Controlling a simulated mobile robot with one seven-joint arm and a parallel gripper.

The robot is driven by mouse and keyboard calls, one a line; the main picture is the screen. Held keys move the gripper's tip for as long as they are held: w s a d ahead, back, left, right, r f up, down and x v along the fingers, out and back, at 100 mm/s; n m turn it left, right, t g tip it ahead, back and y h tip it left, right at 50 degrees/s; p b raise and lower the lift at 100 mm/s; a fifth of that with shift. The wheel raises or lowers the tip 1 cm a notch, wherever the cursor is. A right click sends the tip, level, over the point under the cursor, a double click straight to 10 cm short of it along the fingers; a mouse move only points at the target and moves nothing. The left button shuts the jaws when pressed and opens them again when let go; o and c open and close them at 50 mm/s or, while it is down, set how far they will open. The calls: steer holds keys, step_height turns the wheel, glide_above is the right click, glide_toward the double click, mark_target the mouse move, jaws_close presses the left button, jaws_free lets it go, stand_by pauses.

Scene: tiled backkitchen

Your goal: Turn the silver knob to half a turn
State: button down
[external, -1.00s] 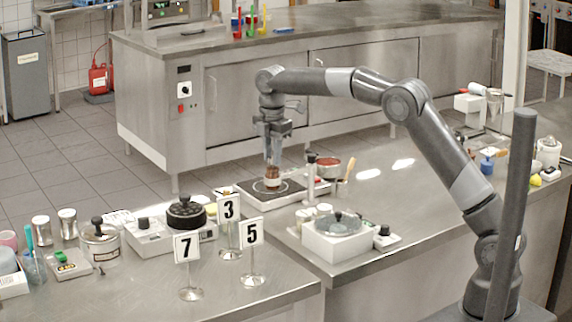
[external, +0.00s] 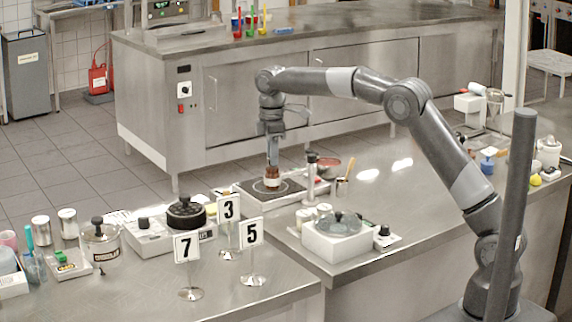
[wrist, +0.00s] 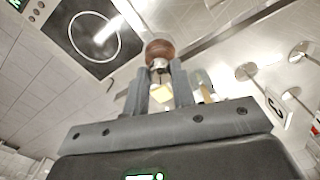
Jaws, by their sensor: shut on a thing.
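My gripper (external: 272,164) points straight down over the hotplate (external: 247,190) in the external view. Its tips are at a small brown piece with a pale band (external: 272,184). In the wrist view my gripper's two fingers (wrist: 159,80) are closed on the silver neck (wrist: 158,64) under a round brown part (wrist: 160,48). This silver neck is the only silver knob-like part I see at the fingers; its exact shape and any marking are hidden. The hotplate with its white ring also shows in the wrist view (wrist: 72,62).
A white box with a clear lid (external: 337,245) is nearer. Number stands such as 3 (external: 228,208) are at front left. The counter further right has clear patches.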

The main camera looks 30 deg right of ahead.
steer(key=m, duration=1.4)
steer(key=shift+m, duration=0.3)
steer(key=m, duration=0.4)
steer(key=shift+m, duration=0.3)
steer(key=m, duration=0.3)
steer(key=shift+m, duration=0.3)
steer(key=m, duration=0.6)
steer(key=shift+m, duration=0.4)
steer(key=c, duration=1.2)
jaws_free()
